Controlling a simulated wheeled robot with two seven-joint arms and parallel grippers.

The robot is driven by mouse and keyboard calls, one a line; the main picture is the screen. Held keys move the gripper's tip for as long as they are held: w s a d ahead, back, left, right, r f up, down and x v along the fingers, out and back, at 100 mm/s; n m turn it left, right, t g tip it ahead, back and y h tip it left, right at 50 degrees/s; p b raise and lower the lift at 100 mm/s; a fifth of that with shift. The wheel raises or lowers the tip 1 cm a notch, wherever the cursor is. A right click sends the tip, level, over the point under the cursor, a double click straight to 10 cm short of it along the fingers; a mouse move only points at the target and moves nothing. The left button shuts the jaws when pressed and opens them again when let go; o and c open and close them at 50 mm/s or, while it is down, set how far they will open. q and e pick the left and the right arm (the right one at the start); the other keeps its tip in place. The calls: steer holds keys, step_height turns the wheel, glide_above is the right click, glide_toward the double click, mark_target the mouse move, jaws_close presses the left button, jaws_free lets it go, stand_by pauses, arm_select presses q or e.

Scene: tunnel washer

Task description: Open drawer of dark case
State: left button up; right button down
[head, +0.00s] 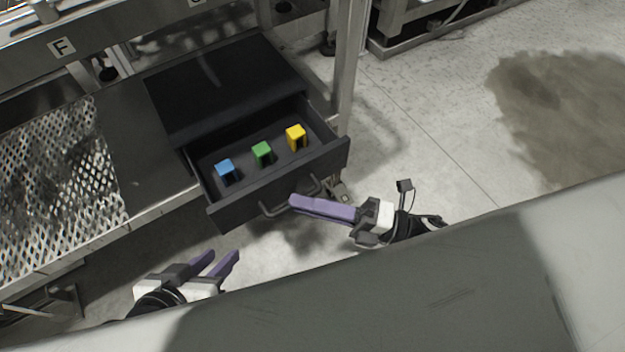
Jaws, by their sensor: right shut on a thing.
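The dark case (222,85) sits on the metal shelf. Its drawer (280,183) is pulled out toward me, and its inside shows. In the drawer stand a blue block (225,168), a green block (262,151) and a yellow block (296,134). A dark bar handle (272,210) runs along the drawer front. My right gripper (297,203) is shut on the handle near its right part; its fingers hide some of the handle. My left gripper (225,258) is open and empty, in front of the shelf and apart from the drawer.
A perforated metal tread (50,190) lies left of the case. A metal post (352,60) stands right of it. A grey surface (400,300) fills the near foreground. The floor at the right is open, with a dark stain (570,110).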

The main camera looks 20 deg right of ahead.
arm_select(q)
steer(key=shift+s+f, duration=0.2)
steer(key=shift+s, duration=0.1)
arm_select(e)
steer(key=shift+d, duration=0.1)
steer(key=c, duration=1.8)
jaws_free()
arm_select(q)
steer(key=shift+a+r+p, duration=0.3)
steer(key=shift+p, duration=0.1)
arm_select(e)
steer(key=shift+v, duration=5.15)
steer(key=shift+r, duration=0.1)
